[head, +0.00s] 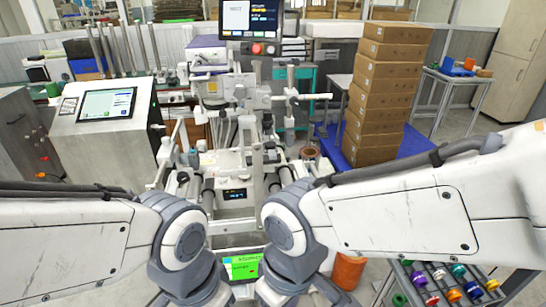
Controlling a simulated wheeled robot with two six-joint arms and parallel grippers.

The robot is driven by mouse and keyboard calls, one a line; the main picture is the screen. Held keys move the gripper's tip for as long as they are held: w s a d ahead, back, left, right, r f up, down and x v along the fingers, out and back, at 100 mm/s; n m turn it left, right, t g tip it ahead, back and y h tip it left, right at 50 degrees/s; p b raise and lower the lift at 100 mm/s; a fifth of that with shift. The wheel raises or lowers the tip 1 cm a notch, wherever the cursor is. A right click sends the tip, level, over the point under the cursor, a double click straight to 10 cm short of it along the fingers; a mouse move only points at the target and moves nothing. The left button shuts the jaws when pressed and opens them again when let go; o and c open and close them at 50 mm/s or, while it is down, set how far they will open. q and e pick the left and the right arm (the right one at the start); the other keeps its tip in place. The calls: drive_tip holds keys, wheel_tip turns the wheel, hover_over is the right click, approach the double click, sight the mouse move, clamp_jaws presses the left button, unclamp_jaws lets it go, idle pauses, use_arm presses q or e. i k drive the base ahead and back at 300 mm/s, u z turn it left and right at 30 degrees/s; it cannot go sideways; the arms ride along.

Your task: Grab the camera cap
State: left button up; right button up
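No camera cap can be made out in the head view. My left arm comes in from the left and my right arm from the right, and their grey joints sit close together at the bottom middle. Neither gripper can be seen; the arms bend down past the lower edge of the picture. The arms hide much of the near floor and the near side of the machine.
A white reel machine (238,160) stands ahead. A console with a screen (107,104) is at left. Stacked cardboard boxes (383,85) stand at right on a blue base (412,146). A rack of colourful spools (443,284) is at lower right, beside an orange spool (348,271).

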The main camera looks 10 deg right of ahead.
sight(268, 145)
drive_tip(key=k, duration=0.1)
drive_tip(key=z, duration=1.9)
drive_tip(key=i, duration=1.15)
drive_tip(key=u, duration=2.15)
